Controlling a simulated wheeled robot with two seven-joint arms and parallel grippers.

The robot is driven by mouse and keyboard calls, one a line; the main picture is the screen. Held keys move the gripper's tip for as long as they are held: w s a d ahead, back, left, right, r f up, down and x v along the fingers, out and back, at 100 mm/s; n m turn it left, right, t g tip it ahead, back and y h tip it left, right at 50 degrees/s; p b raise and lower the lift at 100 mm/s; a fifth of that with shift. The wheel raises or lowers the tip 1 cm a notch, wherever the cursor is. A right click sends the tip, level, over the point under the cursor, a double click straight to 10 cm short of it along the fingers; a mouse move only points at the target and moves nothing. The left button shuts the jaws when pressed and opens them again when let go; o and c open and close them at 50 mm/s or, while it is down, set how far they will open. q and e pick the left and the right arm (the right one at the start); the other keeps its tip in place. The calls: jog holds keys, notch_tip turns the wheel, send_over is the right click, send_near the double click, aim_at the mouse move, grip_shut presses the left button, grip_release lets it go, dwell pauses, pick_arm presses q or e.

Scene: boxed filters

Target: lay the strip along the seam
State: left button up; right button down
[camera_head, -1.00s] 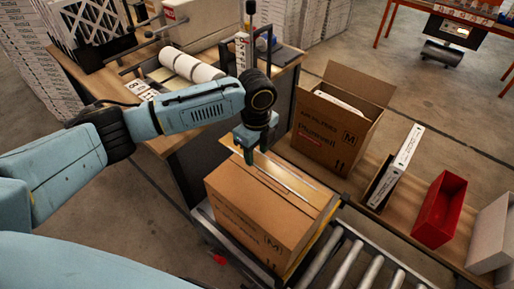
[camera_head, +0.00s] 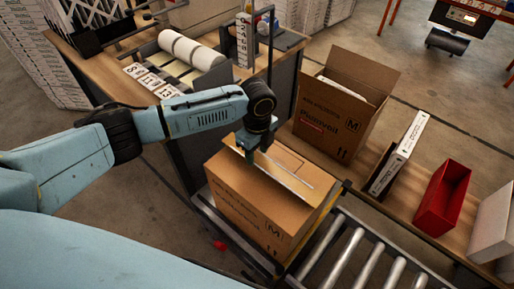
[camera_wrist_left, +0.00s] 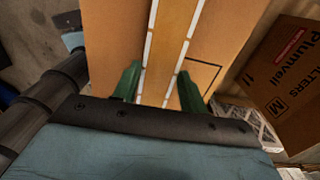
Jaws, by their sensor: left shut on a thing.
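A closed brown cardboard box (camera_head: 262,222) stands at the near end of the roller conveyor, its top flaps meeting along a seam. My left gripper (camera_head: 248,150) is over the far left part of the box top, pointing down. It is shut on a long tan strip (camera_head: 283,181), which stretches along the box top. In the left wrist view the strip (camera_wrist_left: 172,40), with white edges, runs between the green fingers (camera_wrist_left: 158,85) over the box top (camera_wrist_left: 222,30). I cannot tell whether the strip touches the box. My right gripper is out of view.
An open carton (camera_head: 338,115) stands behind the box on a bench, with a white boxed filter (camera_head: 400,155) and a red bin (camera_head: 442,198) to its right. A desk with white rolls (camera_head: 190,49) is behind my left arm. Conveyor rollers (camera_head: 345,257) lie bare at right.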

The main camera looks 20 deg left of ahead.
pick_arm(q)
jog(key=o, duration=0.9)
jog(key=shift+c, duration=0.2)
notch_tip(320, 180, up, 9)
jog(key=p, duration=1)
dwell(0.4)
dwell(0.3)
